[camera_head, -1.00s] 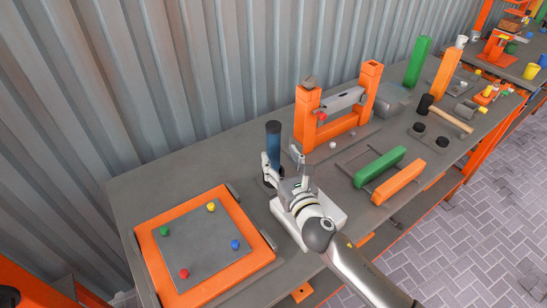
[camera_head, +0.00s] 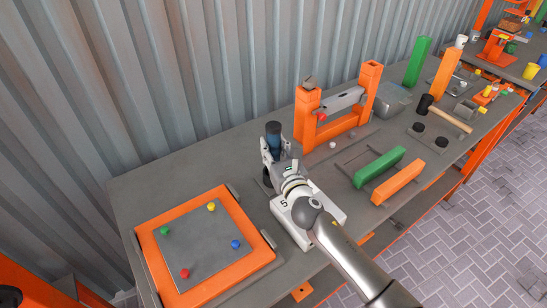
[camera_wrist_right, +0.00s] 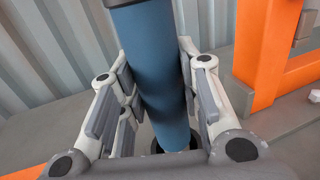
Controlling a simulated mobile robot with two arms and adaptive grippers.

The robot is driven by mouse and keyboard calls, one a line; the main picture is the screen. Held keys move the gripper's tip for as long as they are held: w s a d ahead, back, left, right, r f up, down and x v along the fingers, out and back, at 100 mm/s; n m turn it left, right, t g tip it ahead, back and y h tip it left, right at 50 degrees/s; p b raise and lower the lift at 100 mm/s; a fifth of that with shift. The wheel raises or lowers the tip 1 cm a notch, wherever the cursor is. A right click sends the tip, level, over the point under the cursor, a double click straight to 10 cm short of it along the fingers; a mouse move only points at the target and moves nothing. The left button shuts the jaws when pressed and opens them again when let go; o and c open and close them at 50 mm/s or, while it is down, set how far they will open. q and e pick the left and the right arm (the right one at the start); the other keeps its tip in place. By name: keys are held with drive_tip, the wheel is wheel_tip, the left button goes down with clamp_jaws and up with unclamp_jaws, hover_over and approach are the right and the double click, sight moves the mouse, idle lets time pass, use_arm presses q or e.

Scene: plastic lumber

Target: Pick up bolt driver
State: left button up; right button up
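The bolt driver is an upright blue cylinder with a black top (camera_head: 273,137), standing near the back of the grey workbench. My right gripper (camera_head: 271,156) is around it from the front, with one finger on each side. In the right wrist view the blue cylinder (camera_wrist_right: 158,70) stands between the open fingers, and its foot is in a dark round base. The pads are close to its sides; firm contact is not clear. My left gripper is not in view.
A white block (camera_head: 290,232) lies under my right wrist. An orange-framed board (camera_head: 150,250) with coloured knobs is at left. An orange frame (camera_head: 307,118) stands close to the right of the driver. Green (camera_head: 380,167) and orange (camera_head: 398,183) bars lie further right.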

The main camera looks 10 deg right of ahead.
clamp_jaws()
drive_tip(key=shift+r, duration=0.1)
drive_tip(key=shift+r, duration=0.15)
